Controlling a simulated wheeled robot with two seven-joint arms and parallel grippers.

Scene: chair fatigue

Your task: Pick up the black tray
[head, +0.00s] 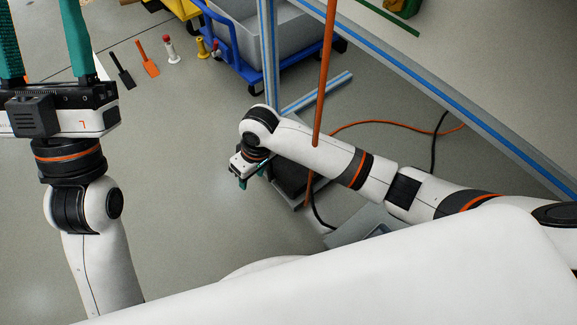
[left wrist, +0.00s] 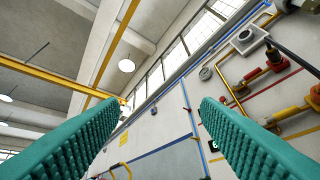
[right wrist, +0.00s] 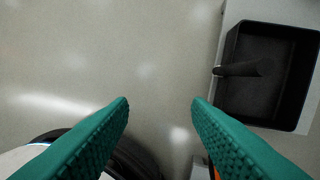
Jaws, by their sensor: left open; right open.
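The black tray (right wrist: 268,100) is square with raised walls and shows at the upper right of the right wrist view, on a pale grey base. A dark rod-like piece crosses its left wall. In the head view, a dark shape (head: 290,178) that appears to be the tray is partly hidden behind my right arm. My right gripper (right wrist: 160,103) is open and empty, its teal fingers over bare floor to the left of the tray. My left gripper (left wrist: 162,105) is open and empty, raised, and faces the ceiling and far wall.
An upright blue-striped metal post (head: 268,60) and an orange pole (head: 325,70) stand near my right arm. An orange cable (head: 395,123) lies behind it. A blue cart (head: 240,68) with a grey bin is at the top. The floor left of the right gripper is clear.

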